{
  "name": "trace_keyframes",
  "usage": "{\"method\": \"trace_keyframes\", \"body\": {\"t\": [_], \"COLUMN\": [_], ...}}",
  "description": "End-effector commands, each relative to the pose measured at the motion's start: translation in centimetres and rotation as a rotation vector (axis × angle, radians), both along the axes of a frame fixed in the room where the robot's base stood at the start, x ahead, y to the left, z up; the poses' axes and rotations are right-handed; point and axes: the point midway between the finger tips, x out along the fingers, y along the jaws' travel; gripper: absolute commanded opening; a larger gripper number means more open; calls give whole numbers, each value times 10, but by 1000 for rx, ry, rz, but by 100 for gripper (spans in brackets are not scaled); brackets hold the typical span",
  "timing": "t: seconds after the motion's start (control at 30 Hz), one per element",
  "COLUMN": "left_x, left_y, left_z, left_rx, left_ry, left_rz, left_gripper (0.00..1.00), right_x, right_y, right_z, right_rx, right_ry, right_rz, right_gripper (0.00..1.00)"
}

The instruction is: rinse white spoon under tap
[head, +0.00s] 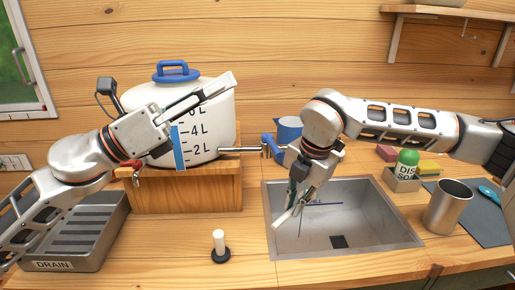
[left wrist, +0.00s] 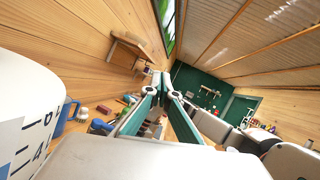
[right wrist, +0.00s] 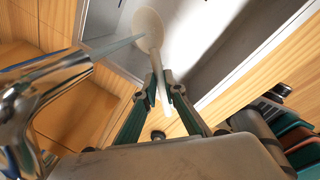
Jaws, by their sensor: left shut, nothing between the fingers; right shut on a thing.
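The white spoon (right wrist: 148,28) is gripped by its handle in my right gripper (right wrist: 162,88), bowl pointing away. In the head view my right gripper (head: 294,190) is over the sink (head: 375,215), with the spoon (head: 285,218) tilted below it. The chrome tap (head: 240,149) juts right from the white pot and shows large in the right wrist view (right wrist: 50,85). A pale blue streak, looking like water, runs from its end to the spoon bowl. My left gripper (head: 222,84) is shut and empty in front of the pot; its closed fingers show in the left wrist view (left wrist: 160,88).
The white pot (head: 215,125) with blue lid stands on a wooden block (head: 190,190). A drain tray (head: 80,230) is at left, a black stand with a white peg (head: 219,248) in front.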

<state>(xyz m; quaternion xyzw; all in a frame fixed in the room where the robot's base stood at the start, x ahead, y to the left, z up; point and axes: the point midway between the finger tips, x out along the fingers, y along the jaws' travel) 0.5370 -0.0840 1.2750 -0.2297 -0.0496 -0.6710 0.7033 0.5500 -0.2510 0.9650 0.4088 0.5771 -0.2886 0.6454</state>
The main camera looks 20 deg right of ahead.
Motion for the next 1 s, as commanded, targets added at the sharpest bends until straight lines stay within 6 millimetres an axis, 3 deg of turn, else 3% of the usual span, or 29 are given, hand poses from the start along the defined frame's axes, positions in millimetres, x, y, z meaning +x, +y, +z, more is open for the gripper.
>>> {"method": "trace_keyframes", "body": {"t": [0.4, 0.63, 0.77, 1.0], "left_x": [25, 34, 34, 32], "left_y": [41, 60, 56, 19], "left_z": [-91, -117, -121, -129], "left_rx": [452, 577, 592, 590], "left_ry": [-244, -263, -265, -265], "left_rz": [-83, -103, -107, -109], "left_gripper": [0, 0, 0, 0], "right_x": [0, 0, 0, 0], "right_y": [0, 0, 0, 0], "right_z": [0, 0, 0, 0], "right_rx": [0, 0, 0, 0], "right_ry": [0, 0, 0, 0], "right_rz": [0, 0, 0, 0], "right_gripper": [0, 0, 0, 0]}}
